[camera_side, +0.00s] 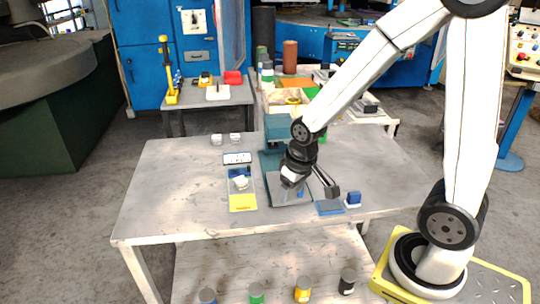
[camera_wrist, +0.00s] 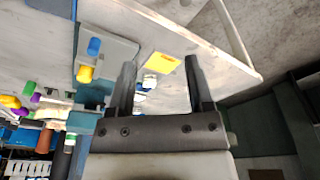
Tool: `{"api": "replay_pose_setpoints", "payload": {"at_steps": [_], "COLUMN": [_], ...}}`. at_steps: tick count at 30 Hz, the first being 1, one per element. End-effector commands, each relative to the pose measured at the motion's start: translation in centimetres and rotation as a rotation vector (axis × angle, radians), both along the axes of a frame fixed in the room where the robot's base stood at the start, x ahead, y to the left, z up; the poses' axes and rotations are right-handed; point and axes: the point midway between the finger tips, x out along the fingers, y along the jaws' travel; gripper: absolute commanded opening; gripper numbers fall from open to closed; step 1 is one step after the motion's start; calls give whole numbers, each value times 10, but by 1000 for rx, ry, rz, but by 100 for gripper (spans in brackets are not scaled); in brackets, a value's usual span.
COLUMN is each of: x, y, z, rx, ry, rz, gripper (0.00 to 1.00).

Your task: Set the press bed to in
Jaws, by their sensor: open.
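The teal press (camera_side: 279,128) stands on the table near its middle. A flat grey plate (camera_side: 291,190), which looks like its bed, lies in front of the column, partly hidden by my gripper. I cannot tell whether the bed is in or out. My gripper (camera_side: 329,186) hangs over the plate's right side. In the wrist view my gripper (camera_wrist: 160,64) is open, with nothing between its fingers. A grey plate (camera_wrist: 117,48) there, likely the bed, lies left of the fingers, with a blue knob (camera_wrist: 94,46) and a yellow knob (camera_wrist: 85,73) by it.
A blue-and-yellow card (camera_side: 242,203) bearing a white item lies left of the press; a small display unit (camera_side: 237,158) is behind it. A blue pad (camera_side: 330,208) and small blue-white block (camera_side: 353,200) lie to the right. The table's left side is clear.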

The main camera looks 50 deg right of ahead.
Motion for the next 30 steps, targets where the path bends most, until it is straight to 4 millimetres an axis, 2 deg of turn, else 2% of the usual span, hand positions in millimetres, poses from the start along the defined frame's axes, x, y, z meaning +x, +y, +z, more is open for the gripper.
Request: {"api": "replay_pose_setpoints", "payload": {"at_steps": [6, 12, 15, 21, 30], "x": [32, 49, 53, 55, 55], "y": [-55, -107, -125, -141, -141], "z": [-14, -30, -36, -42, -45], "rx": [15, 34, 42, 51, 51], "ry": [73, 135, 155, 173, 173], "rz": [-154, -281, -324, -360, -360], "gripper": [66, 66, 66, 66, 66]}}
